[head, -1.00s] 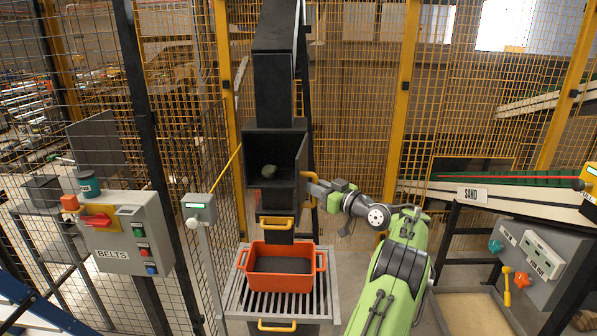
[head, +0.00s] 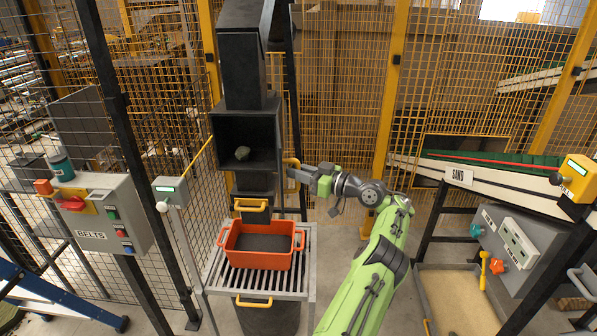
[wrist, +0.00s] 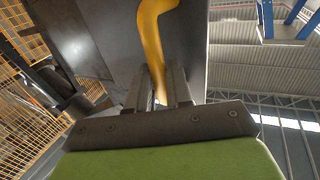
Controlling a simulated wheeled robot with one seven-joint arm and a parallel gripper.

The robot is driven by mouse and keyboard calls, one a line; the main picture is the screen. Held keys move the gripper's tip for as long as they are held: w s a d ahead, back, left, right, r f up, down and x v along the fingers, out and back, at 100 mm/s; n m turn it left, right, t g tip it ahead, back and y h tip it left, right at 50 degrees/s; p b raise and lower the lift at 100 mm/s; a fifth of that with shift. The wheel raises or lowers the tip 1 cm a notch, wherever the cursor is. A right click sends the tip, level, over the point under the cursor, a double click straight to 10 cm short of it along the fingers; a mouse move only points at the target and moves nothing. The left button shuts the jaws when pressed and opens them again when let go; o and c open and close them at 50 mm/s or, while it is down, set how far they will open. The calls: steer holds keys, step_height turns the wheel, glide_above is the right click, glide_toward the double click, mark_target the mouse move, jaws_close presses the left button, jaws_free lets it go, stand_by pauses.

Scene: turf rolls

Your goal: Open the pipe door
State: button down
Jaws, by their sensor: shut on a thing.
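The pipe (head: 240,80) is a black upright duct with an open square compartment at mid-height. A grey-green lump (head: 242,152) lies inside the compartment. The dark pipe door (head: 280,135) stands swung out at the right side of the opening, seen almost edge-on. My gripper (head: 293,172) is at the door's yellow handle, right of the pipe. In the wrist view, my gripper's fingers (wrist: 158,88) are shut on the yellow handle (wrist: 153,40), with the grey door panel (wrist: 190,45) behind it.
An orange bin (head: 258,262) with dark contents stands on a slatted stand below the pipe. A lower yellow handle (head: 252,205) is on the pipe. Yellow mesh fencing is behind.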

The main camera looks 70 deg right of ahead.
steer(key=shift+w+r, duration=0.1)
steer(key=shift+r, duration=0.2)
steer(key=c, duration=1.3)
jaws_free()
steer(key=shift+c, duration=0.2)
steer(key=shift+o, duration=0.9)
steer(key=shift+w+d+f, duration=0.2)
steer(key=shift+w, duration=0.1)
steer(key=s+a+p, duration=0.1)
steer(key=s+a, duration=0.1)
steer(key=s, duration=1.3)
steer(key=shift+s+a, duration=0.3)
steer(key=shift+s, duration=0.05)
